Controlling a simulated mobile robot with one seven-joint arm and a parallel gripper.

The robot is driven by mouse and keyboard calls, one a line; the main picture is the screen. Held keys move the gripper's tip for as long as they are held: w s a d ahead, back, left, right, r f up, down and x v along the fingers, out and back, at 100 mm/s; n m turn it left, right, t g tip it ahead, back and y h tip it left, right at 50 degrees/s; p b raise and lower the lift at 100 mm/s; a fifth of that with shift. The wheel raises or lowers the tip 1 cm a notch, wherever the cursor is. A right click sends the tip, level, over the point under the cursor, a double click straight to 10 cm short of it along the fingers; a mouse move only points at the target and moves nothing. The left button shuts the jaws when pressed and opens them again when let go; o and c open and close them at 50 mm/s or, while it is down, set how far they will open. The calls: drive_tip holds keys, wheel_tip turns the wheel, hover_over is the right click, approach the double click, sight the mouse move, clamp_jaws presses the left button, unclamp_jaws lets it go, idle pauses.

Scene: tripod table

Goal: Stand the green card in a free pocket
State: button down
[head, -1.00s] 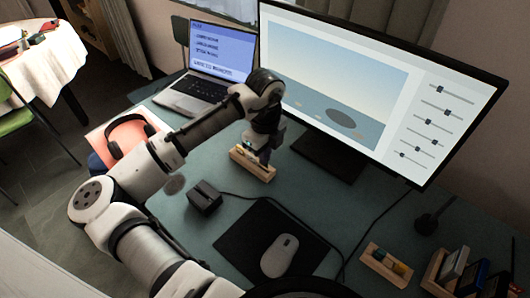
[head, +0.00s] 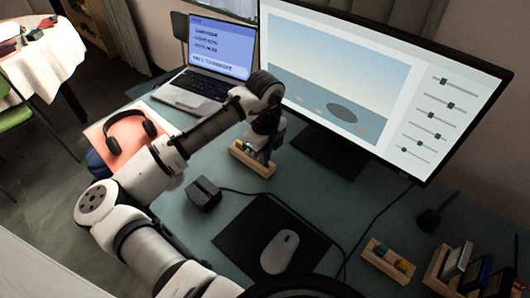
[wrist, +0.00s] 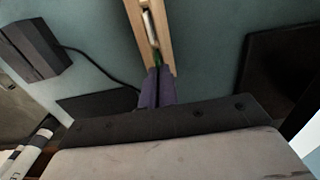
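A long wooden holder (head: 256,168) stands on the desk, below the monitor's left end. In the wrist view the holder (wrist: 133,14) runs up the picture, with a pale card (wrist: 151,27) in its slot. My gripper (head: 263,156) is directly over the holder. In the wrist view its two bluish fingers (wrist: 157,88) are close together at the holder's near end. A green sliver, the green card (wrist: 157,60), shows at the fingertips, down at the slot. Most of the card is hidden by the fingers, so I cannot tell how deep it sits.
A black box (head: 203,194) with a cable stands near the holder. A mouse (head: 280,252) lies on a dark mat. A wooden tray of coloured pieces (head: 389,262) and a rack of several cards (head: 455,263) are at the right. The laptop (head: 205,75) and monitor (head: 340,85) stand behind.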

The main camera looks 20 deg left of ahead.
drive_tip(key=shift+f, duration=0.4)
drive_tip(key=c, duration=1.6)
unclamp_jaws()
wheel_tip(320, 180, up, 14)
drive_tip(key=b, duration=0.1)
